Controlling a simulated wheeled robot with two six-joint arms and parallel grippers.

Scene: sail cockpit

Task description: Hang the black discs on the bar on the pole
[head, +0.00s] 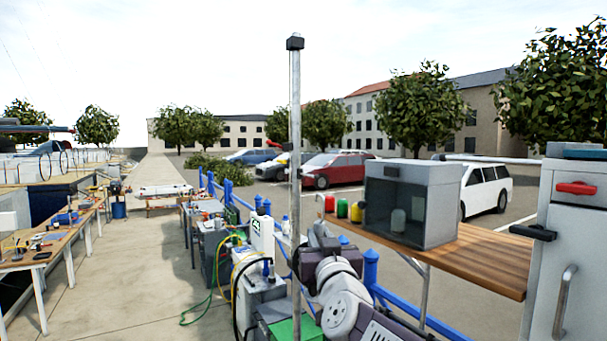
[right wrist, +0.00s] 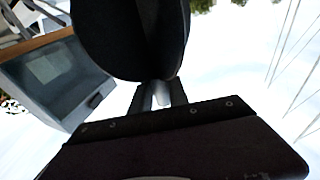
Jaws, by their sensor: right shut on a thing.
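A tall grey pole (head: 295,180) with a black cap (head: 295,43) stands upright near the middle of the head view. A thin line runs close beside it. I cannot make out a bar on it. My right gripper (head: 320,234) is just right of the pole in the head view, partly hidden by my own arm. In the right wrist view, my right gripper (right wrist: 161,95) is shut on the black discs (right wrist: 130,35), at their lower edge. They fill the top middle, rounded and dark, with faces meeting at an upright crease. My left gripper is not in view.
A wooden table (head: 465,255) with a grey clear-fronted box (head: 412,203) stands to the right. A white cabinet (head: 580,250) is at the right edge. Blue railing (head: 370,268) and equipment (head: 262,290) crowd the pole's lower part. Open sky surrounds the pole's upper part.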

